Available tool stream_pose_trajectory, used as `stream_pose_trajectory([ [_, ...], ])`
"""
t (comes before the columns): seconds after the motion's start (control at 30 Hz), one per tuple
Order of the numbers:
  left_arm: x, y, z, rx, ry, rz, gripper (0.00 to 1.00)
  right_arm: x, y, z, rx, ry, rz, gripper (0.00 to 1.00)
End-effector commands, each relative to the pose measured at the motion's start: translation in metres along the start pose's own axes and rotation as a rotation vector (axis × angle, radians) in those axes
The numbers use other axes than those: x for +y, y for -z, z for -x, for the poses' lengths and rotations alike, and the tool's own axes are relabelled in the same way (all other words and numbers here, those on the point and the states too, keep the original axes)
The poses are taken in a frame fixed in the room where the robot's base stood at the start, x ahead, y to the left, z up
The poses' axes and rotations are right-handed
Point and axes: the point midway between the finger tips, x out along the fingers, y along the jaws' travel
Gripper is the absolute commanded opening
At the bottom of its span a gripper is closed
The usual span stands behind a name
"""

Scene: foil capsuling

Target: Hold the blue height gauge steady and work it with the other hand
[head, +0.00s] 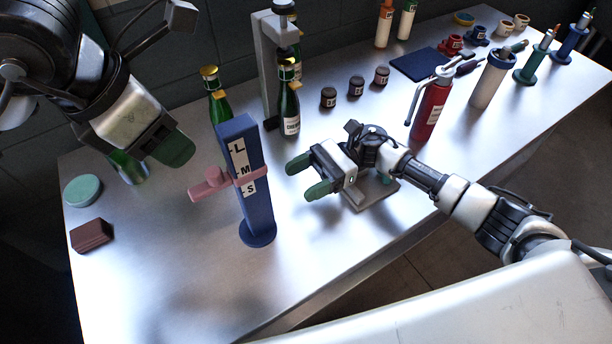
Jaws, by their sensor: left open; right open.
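The blue height gauge (246,193) stands upright on its round base on the metal table, left of the picture's middle. Its white scale is marked L, M and S, and a pink slider (215,184) sits across the post around the M to S marks. My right gripper (303,177) is open and empty just right of the gauge, its green fingertips pointing at the post and apart from it. My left gripper (172,146) is above the table to the upper left of the gauge, with nothing seen in it; one green fingertip shows clearly.
Green bottles (289,108) and a grey press stand (268,70) are behind the gauge. A green round tin (82,190) and brown block (92,235) lie at left. A red bottle (432,106) stands right of my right gripper. The table front is clear.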

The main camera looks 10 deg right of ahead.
Motion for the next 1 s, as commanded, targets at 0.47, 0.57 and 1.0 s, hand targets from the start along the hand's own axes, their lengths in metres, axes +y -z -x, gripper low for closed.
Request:
stream_pose_trajectory([
  [0.47,0.000,0.000,0.000,0.000,0.000,0.000,0.43,0.001,0.002,-0.073,0.004,-0.003,-0.003,0.64],
  [0.57,0.000,0.000,0.000,0.000,0.000,0.000,0.43,0.001,0.002,-0.088,0.004,-0.002,-0.005,0.64],
  [1.0,0.000,0.000,0.000,0.000,0.000,0.000,0.43,0.001,0.002,-0.107,0.005,0.001,-0.005,0.64],
])
